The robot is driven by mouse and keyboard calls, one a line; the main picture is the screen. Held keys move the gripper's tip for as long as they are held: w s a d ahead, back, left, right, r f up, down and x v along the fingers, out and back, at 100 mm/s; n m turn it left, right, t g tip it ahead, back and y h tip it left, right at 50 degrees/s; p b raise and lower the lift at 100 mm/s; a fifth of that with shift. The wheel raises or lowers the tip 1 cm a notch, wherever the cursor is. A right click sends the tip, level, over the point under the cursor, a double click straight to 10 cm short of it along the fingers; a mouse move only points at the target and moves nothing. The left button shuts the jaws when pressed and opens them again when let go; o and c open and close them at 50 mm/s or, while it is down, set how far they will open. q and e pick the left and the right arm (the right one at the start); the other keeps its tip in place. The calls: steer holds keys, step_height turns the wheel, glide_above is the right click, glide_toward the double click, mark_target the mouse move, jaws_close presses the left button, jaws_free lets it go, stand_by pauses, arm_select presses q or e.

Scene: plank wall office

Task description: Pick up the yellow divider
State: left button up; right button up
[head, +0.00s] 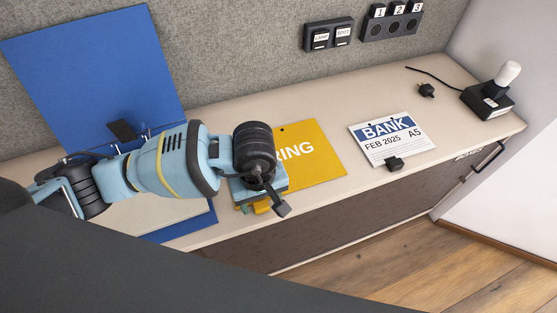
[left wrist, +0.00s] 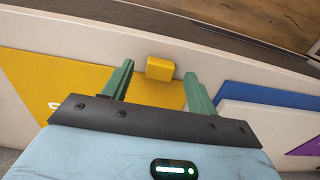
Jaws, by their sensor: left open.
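The yellow divider (head: 318,158) lies flat on the beige counter, with the white letters "RING" showing. My left gripper (head: 262,193) is above its left part and hides the rest of the word. In the left wrist view the yellow divider (left wrist: 40,75) spreads out under and left of the gripper. Its raised yellow tab (left wrist: 159,68) sits near the counter's front edge. The open left gripper (left wrist: 158,72) has its two green fingers on either side of this tab, with nothing held. Whether they touch it I cannot tell. My right gripper is not in view.
A BANK card (head: 378,137) with a black tab lies to the right on the counter. A blue board (head: 100,65) leans at the left. A black device with a white knob (head: 507,74) stands far right. Switches and sockets (head: 390,24) are on the grey panel.

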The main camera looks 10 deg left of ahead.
arm_select(q)
steer(key=shift+f, duration=0.6)
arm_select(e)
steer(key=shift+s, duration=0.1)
arm_select(q)
jaws_close()
steer(key=shift+r, duration=0.15)
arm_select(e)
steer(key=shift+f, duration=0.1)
